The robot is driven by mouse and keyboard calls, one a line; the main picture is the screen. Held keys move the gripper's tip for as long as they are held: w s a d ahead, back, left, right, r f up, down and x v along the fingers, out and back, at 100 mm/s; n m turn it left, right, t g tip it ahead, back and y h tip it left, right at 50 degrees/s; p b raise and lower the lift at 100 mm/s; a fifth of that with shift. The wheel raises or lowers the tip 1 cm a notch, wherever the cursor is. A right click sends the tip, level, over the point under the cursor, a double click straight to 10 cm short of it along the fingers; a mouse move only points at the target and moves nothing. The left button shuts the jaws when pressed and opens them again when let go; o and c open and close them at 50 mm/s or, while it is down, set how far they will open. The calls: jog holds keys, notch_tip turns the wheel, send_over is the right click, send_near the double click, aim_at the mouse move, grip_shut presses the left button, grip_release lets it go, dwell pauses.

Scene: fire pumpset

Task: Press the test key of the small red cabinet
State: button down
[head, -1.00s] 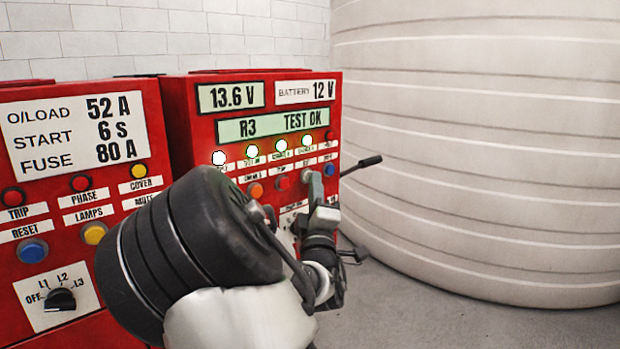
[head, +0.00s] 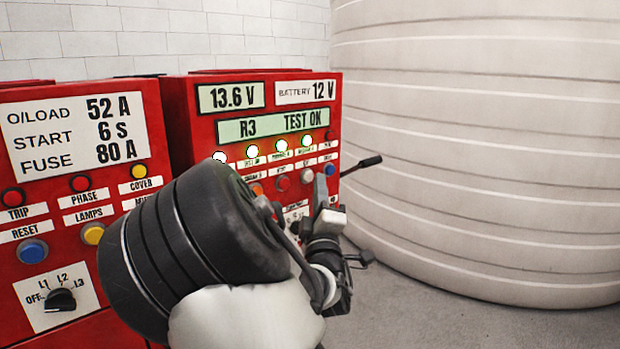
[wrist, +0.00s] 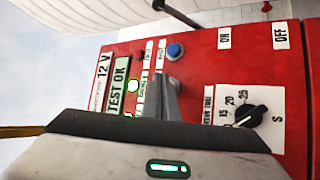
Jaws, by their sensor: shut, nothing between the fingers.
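The red cabinet (head: 178,120) on the right has a display (head: 272,124) reading "R3 TEST OK", under the panels "13.6 V" and "BATTERY 12 V". Several lamps glow white-green below the display. A pale grey key (head: 307,176) shows in the row below, between a red button (head: 282,183) and a blue button (head: 330,169); its label is too small to read surely. My gripper (head: 320,187) is shut and empty, just right of and in front of the grey key. In the wrist view my gripper's fingers (wrist: 164,92) cover part of the button row, near the blue button (wrist: 174,51).
A larger-lettered red cabinet (head: 75,190) with buttons and a rotary switch stands at left. A dark lever (head: 360,166) sticks out at the right cabinet's side. A big ribbed pale tank (head: 480,150) fills the right. Grey floor (head: 450,325) is free in front.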

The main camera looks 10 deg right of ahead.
jog(key=shift+s+d, duration=0.7)
jog(key=shift+s, duration=0.35)
jog(key=shift+s+d, duration=0.7)
jog(key=shift+s, duration=0.35)
jog(key=s+d+f+m+g, duration=0.3)
jog(key=d+f+m+g, duration=0.1)
jog(key=f+m+g, duration=0.55)
jog(key=s+a+r+m+g+y, duration=0.15)
jog(key=s+g, duration=0.25)
jog(key=s, duration=1.1)
jog(key=s+a+m+g+y, duration=0.1)
jog(key=s+a+m+g, duration=0.2)
jog(key=s, duration=1.1)
notch_tip(320, 180, up, 21)
jog(key=n+p, duration=0.1)
jog(key=p, duration=2)
jog(key=shift+w+d+g+p, duration=0.15)
jog(key=shift+w+g+p, duration=0.05)
jog(key=shift+g+p, duration=0.2)
